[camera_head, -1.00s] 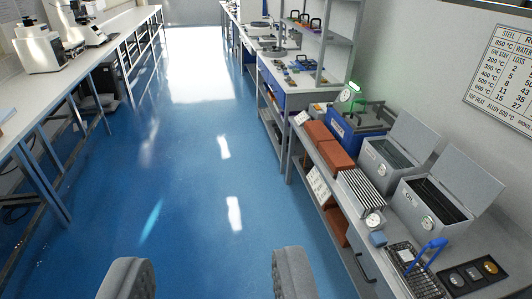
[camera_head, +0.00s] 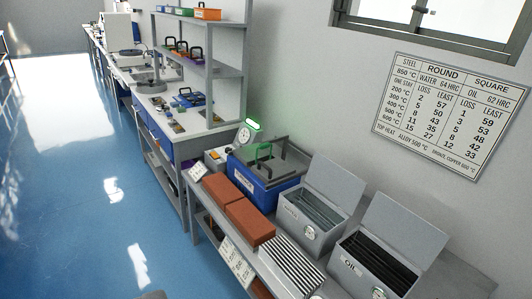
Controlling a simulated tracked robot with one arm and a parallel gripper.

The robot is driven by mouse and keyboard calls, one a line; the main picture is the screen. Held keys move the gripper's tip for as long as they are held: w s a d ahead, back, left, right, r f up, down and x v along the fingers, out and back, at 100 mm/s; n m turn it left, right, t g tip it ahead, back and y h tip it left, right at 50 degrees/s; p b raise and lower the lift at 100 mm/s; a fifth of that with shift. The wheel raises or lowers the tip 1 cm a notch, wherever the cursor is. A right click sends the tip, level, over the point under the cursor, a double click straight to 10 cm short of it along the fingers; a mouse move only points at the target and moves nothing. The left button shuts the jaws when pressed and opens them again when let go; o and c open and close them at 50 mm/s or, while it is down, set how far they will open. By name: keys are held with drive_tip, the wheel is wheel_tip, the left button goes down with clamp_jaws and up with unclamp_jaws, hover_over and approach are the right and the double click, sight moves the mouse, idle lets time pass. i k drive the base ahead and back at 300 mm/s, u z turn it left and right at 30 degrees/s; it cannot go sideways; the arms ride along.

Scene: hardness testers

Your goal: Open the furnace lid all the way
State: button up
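The furnace looks to be the blue box (camera_head: 262,184) on the bench right of centre, beside the red bricks. Its grey top, which looks like the lid (camera_head: 289,158), carries a dark handle (camera_head: 264,154) and appears down over the box; a small gap cannot be ruled out. A round dial (camera_head: 244,136) and a lit green lamp (camera_head: 253,125) stand behind its left side. Only a grey sliver of my gripper (camera_head: 151,295) shows at the bottom edge, far from the furnace. Its fingertips are mostly out of frame.
Two grey tanks, one marked Oil (camera_head: 348,267) and another (camera_head: 303,228), stand open on the right with lids raised. Red bricks (camera_head: 249,222) and a ribbed metal rack (camera_head: 292,262) lie in front. A shelf unit (camera_head: 200,92) stands behind. The blue floor (camera_head: 75,200) at left is clear.

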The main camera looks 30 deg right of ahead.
sight(275, 168)
drive_tip(key=z, duration=0.15)
drive_tip(key=i, duration=2.75)
drive_tip(key=z, duration=0.15)
